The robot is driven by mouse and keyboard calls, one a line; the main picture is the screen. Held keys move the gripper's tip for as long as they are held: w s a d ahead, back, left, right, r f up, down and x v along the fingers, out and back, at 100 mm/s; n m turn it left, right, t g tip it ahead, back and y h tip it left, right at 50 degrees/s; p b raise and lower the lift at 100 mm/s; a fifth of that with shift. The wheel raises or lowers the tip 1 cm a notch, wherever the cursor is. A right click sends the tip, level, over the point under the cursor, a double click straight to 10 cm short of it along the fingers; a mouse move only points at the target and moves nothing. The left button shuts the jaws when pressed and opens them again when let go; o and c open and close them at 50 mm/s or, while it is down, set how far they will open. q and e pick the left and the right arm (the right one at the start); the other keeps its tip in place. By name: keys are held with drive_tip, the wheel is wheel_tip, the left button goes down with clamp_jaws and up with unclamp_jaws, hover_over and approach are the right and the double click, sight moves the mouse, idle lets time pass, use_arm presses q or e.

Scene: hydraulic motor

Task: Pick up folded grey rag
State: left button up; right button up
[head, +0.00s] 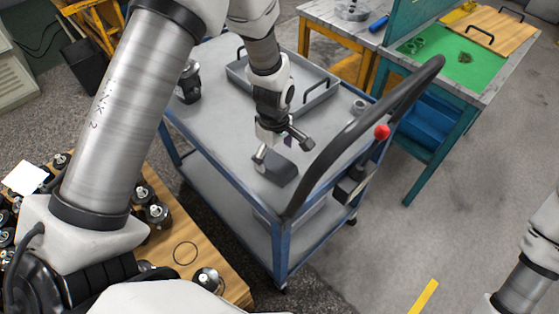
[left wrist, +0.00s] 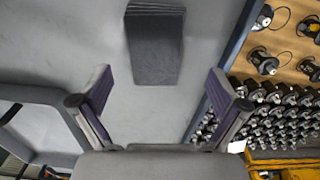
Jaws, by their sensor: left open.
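The folded grey rag (head: 281,172) is a dark grey, flat-folded piece lying on the grey top of the cart (head: 225,135), near its handle end. It also shows in the left wrist view (left wrist: 154,45), at top centre, with its folded layers at the upper edge. My left gripper (head: 284,150) is open and empty just above the rag, its fingers spread wide. In the left wrist view the fingers (left wrist: 160,88) stand apart on either side, with the rag lying beyond them and not touched. My right gripper is out of view; only part of my right arm shows.
A grey metal tray (head: 318,97) sits on the cart behind the gripper. A dark motor part (head: 188,82) stands at the cart's far left corner. The black handle (head: 352,150) curves along the right end. A wooden table (head: 195,225) with several dark parts is front left.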

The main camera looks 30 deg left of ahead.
sight(277, 164)
use_arm(q)
drive_tip(key=f, duration=0.3)
drive_tip(key=w+f, duration=0.1)
drive_tip(key=f, duration=0.1)
drive_tip(key=shift+d+p, duration=0.25)
drive_tip(key=shift+p, duration=0.15)
drive_tip(key=shift+s+r, duration=0.1)
drive_tip(key=shift+s, duration=0.1)
drive_tip(key=shift+c, duration=0.4)
drive_tip(key=c, duration=1.1)
drive_tip(key=shift+c, duration=0.2)
wheel_tip(277, 164, up, 10)
drive_tip(key=shift+b, duration=0.5)
